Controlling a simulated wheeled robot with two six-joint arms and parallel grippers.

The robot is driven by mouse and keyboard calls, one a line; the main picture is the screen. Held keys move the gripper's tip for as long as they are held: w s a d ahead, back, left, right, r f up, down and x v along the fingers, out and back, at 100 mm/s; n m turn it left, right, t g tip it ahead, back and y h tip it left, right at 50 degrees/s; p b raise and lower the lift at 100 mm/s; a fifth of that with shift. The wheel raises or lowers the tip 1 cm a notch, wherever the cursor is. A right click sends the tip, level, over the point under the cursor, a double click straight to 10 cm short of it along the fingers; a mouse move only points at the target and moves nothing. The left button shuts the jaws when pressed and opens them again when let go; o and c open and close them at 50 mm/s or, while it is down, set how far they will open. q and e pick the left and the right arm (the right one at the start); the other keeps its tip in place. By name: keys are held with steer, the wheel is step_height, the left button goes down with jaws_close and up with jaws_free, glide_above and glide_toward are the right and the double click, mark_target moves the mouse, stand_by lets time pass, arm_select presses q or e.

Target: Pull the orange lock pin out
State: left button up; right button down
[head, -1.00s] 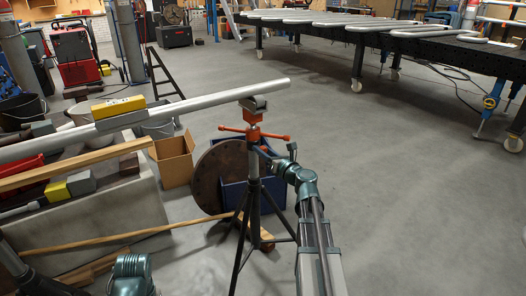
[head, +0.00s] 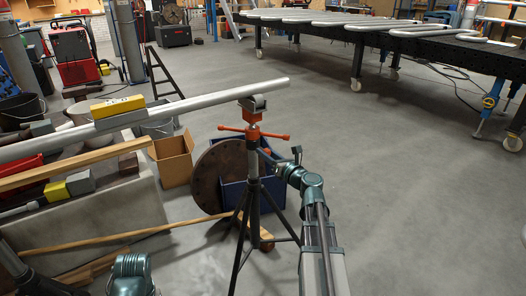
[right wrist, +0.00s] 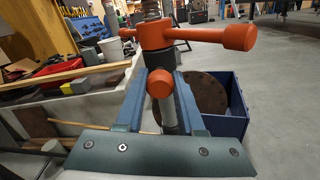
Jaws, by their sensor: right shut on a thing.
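The orange lock pin (right wrist: 160,84) shows its round knob in the right wrist view, in front of the stand's grey post (right wrist: 169,117). My right gripper (right wrist: 159,90) is shut on the pin, with one blue finger on each side of the knob. How far the pin sits in the post cannot be told. In the head view my right gripper (head: 270,158) is beside the black tripod stand (head: 253,165), just below its orange handled collar (head: 253,133); the pin is hard to make out there. My left gripper is not in view.
A long silver pipe (head: 205,101) rests on the stand's head and runs left. A rusty disc (head: 217,180) and a blue bin (head: 232,195) stand behind the tripod. A cardboard box (head: 172,160) is to the left.

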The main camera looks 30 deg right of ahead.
steer(key=shift+s, duration=0.1)
steer(key=c, duration=0.5)
jaws_free()
steer(key=shift+s, duration=0.1)
